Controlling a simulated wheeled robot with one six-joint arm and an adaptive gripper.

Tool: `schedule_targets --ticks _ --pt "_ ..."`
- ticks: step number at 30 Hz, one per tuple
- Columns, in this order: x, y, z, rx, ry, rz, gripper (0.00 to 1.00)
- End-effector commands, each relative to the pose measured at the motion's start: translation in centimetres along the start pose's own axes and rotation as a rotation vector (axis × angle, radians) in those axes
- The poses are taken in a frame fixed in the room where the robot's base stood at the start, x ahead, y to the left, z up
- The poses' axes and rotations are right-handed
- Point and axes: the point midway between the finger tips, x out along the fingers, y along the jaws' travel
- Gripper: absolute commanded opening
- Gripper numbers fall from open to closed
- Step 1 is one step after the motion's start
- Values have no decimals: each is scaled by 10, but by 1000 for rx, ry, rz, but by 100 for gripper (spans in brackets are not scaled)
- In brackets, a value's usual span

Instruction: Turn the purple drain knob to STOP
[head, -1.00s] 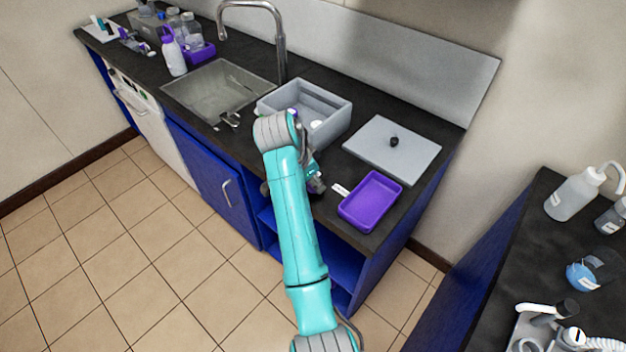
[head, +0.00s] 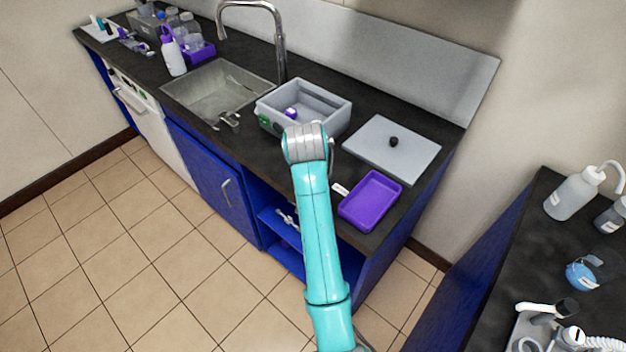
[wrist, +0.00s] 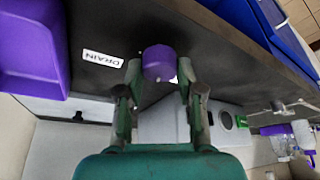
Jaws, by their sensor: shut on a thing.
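In the wrist view a short purple knob (wrist: 158,62) sits between the two fingertips of my gripper (wrist: 159,74). The fingers are closed on its sides. The frames do not show what the knob is fixed to or any STOP mark. A white DRAIN label (wrist: 103,59) lies on the dark worktop beside it, and this label also shows in the head view (head: 340,190). In the head view my arm hides the gripper and the knob, near the worktop's front edge.
A purple tray (head: 345,211) stands right of the label, also in the wrist view (wrist: 30,85). A grey tub (head: 338,112) stands behind my wrist, with a small purple-topped item (head: 290,112) inside. A grey lid with a black handle (head: 410,165) lies farther right.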

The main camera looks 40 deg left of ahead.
Motion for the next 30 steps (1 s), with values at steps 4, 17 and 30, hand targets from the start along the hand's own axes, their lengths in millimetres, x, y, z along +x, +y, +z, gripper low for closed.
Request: schedule_targets --ticks 4,17,30 --pt "1 1 1 -118 -4 -49 2" --pt "1 2 1 -359 -4 -149 2" --pt "1 1 1 -417 -5 -173 2"
